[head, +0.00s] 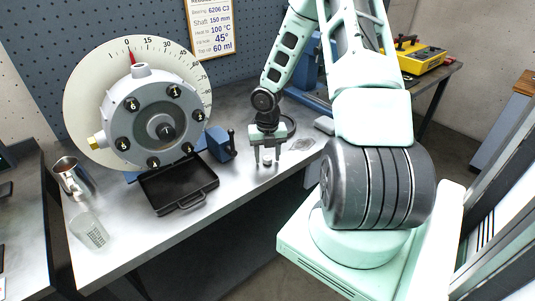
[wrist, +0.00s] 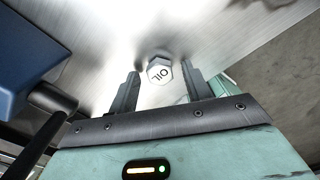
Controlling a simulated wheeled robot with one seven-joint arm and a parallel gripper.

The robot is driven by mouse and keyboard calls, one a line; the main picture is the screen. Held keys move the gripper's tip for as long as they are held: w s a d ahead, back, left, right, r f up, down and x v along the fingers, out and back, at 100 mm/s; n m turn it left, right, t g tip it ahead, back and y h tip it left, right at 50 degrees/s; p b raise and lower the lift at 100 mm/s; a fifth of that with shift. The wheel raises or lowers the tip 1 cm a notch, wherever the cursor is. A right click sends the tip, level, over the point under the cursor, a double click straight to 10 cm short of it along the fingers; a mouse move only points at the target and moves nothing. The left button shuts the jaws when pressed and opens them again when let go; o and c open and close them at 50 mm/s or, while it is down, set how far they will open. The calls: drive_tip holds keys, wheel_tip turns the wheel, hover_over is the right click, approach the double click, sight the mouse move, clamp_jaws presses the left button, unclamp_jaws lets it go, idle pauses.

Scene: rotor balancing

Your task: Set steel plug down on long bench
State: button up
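The steel plug (wrist: 159,71) is a hex-headed piece marked OIL. In the wrist view it sits between and just past the fingertips of my gripper (wrist: 160,78), with a gap on each side. The fingers are apart and do not appear to touch it. In the head view my gripper (head: 267,155) points down over the long bench (head: 240,190), and the small plug (head: 267,162) shows low between the fingers. It appears to rest on the bench top, head up.
A large rotor housing with a dial (head: 130,100) stands left of my gripper, with a black tray (head: 178,186) before it. A blue block with a dark handle (head: 221,145) is close by on the left. A metal mug (head: 70,175) and a clear beaker (head: 90,231) stand at far left.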

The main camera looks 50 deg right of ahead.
sight(267, 158)
drive_tip(key=shift+r, duration=0.1)
wheel_tip(267, 158, up, 12)
drive_tip(key=r+p, duration=0.1)
drive_tip(key=p, duration=0.1)
drive_tip(key=s+a+r+m, duration=0.1)
drive_tip(key=a+r+m, duration=0.3)
drive_tip(key=a, duration=0.9)
drive_tip(key=s+a+r+m, duration=0.15)
drive_tip(key=a+m, duration=0.35)
drive_tip(key=a, duration=0.7)
drive_tip(key=s+a+r+m, duration=0.2)
drive_tip(key=s+a+m, duration=0.3)
drive_tip(key=s+a, duration=0.2)
drive_tip(key=s+a+r+m, duration=0.2)
drive_tip(key=s+a+m, duration=0.3)
drive_tip(key=s+a, duration=0.2)
drive_tip(key=shift+s+a+r+m+y, duration=0.3)
drive_tip(key=shift+s+a+r+m, duration=0.1)
drive_tip(key=shift+a, duration=0.45)
